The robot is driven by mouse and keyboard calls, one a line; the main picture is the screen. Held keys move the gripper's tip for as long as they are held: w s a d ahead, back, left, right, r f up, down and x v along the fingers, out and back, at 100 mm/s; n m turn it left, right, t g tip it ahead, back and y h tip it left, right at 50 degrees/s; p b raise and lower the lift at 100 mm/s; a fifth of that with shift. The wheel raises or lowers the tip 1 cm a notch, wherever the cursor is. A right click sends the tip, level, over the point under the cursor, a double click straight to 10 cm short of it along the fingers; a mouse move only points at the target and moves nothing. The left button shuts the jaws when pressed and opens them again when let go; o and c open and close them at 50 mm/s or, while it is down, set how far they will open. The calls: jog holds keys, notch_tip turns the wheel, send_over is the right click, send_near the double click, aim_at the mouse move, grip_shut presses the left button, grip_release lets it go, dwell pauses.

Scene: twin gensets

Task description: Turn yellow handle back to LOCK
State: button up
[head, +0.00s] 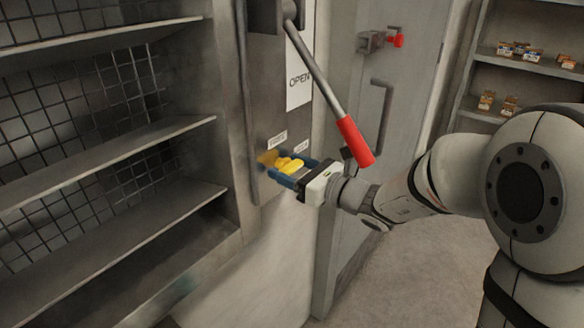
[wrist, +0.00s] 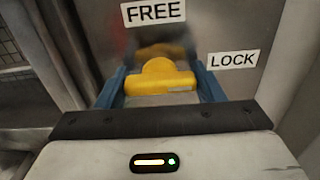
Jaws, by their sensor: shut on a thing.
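The yellow handle (head: 288,165) sits low on the grey metal panel, under two small labels. In the wrist view the yellow handle (wrist: 160,78) lies between the two blue fingers of my gripper (wrist: 160,88). The FREE label (wrist: 153,12) is above the handle, and the LOCK label (wrist: 233,60) is to its right. The handle's rounded lobe points up toward FREE. My gripper (head: 287,173) is shut on the handle in the head view. The handle's mount behind it is partly hidden and blurred.
A long lever with a red grip (head: 355,141) hangs just above and right of my gripper, close to my wrist. Shelves (head: 110,165) stand at left. A grey door (head: 400,90) with a red-handled latch (head: 397,40) is behind.

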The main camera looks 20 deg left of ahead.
jog(key=o, duration=1)
jog(key=v, duration=0.7)
jog(key=shift+s+d, duration=0.15)
jog(key=shift+d, duration=0.2)
